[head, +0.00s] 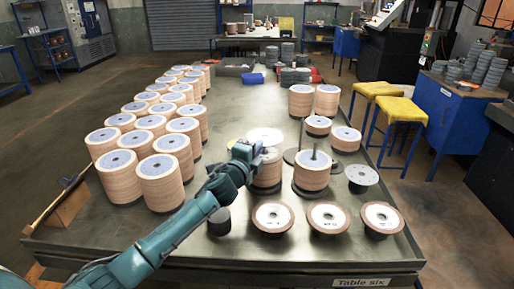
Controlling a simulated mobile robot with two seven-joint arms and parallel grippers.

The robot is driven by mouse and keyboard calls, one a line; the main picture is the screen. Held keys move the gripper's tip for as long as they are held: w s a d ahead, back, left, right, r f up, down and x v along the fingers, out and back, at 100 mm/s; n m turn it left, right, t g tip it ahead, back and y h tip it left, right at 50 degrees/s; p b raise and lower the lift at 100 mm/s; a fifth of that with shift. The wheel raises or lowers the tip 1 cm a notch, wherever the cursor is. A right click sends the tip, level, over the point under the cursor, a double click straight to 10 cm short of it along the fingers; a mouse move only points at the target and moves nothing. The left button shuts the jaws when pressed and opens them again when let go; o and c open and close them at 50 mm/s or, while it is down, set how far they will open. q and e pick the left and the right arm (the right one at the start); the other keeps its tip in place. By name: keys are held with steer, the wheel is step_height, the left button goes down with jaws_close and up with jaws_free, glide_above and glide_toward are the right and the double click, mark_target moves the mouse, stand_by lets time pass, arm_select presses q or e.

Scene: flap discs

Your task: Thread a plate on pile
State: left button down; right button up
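A pale round plate (265,136) is at the fingers of my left gripper (257,150), which appears shut on its near edge. The plate looks roughly level, above or just behind the top of a tan disc pile (267,177). My gripper hides part of that pile's top, so I cannot tell whether plate and pile touch. To the right, another tan pile (311,175) has a dark upright rod (314,149) through its middle. Another pale plate (364,174) rests on a dark support at the right. My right gripper is out of view.
Rows of tall tan piles (161,182) fill the table's left side. Three brown-rimmed discs (327,216) sit along the front. A thin rod (301,132) and shorter piles (346,138) stand at the right. A dark cylinder (219,222) is below my wrist.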

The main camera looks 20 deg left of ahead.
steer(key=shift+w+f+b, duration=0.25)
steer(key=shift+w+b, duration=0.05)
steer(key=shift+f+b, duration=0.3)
steer(key=shift+b, duration=0.2)
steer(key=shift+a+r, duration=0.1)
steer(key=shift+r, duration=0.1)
stand_by(0.7)
